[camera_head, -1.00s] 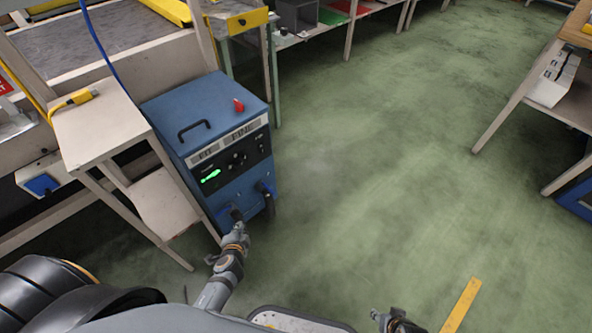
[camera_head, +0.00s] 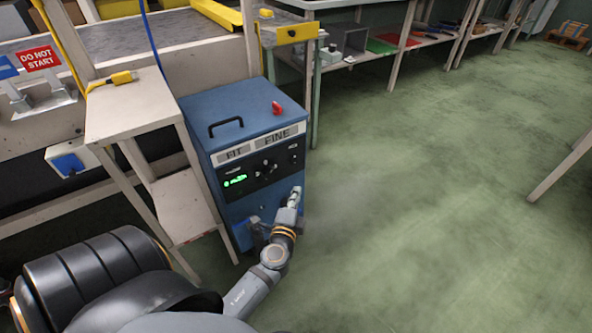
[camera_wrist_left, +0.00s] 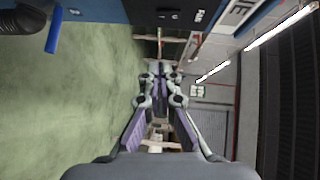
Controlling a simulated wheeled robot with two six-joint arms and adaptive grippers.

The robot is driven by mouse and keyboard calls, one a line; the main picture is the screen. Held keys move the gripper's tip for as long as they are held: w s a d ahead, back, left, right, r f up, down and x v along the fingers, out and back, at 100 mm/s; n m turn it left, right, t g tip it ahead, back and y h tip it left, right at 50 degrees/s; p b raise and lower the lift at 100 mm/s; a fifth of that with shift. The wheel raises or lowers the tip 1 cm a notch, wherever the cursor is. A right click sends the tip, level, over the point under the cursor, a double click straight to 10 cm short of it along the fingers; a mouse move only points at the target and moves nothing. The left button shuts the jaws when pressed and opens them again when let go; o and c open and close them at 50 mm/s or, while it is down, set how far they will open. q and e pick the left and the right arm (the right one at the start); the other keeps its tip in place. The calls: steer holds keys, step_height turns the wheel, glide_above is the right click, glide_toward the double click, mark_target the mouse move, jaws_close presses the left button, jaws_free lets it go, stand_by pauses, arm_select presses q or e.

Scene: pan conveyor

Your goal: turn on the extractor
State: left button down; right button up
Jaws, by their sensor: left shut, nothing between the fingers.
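The extractor is the blue box-shaped unit (camera_head: 240,105) on the floor beside the bench, with a black handle and a red part on top. Its front has "FIT" and "FINE" labels above a black panel (camera_head: 252,186) with a lit green display (camera_head: 235,181), dark knobs (camera_head: 265,169) and a small control at the right (camera_head: 293,158). My left gripper (camera_head: 296,193) is just below the panel's right end, in front of the blue face; contact cannot be told. In the left wrist view its fingers (camera_wrist_left: 159,70) are together and empty, with the panel (camera_wrist_left: 168,15) at the top edge. My right gripper is out of view.
A pale stand (camera_head: 125,105) with a yellow connector (camera_head: 121,77) stands left of the extractor. A "DO NOT START" sign (camera_head: 41,58) is on the bench machine. A blue cable hangs behind. Green floor (camera_head: 420,200) to the right is clear.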

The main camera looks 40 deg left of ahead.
arm_select(q)
glide_toward(298, 162)
steer(key=w+d, duration=0.1)
steer(key=w, duration=0.3)
steer(key=shift+w+a+f, duration=0.1)
steer(key=shift+w+a, duration=0.25)
steer(key=shift+a, duration=0.45)
steer(key=shift+w+a+f, duration=0.1)
steer(key=shift+w+a, duration=0.2)
steer(key=shift+a, duration=0.5)
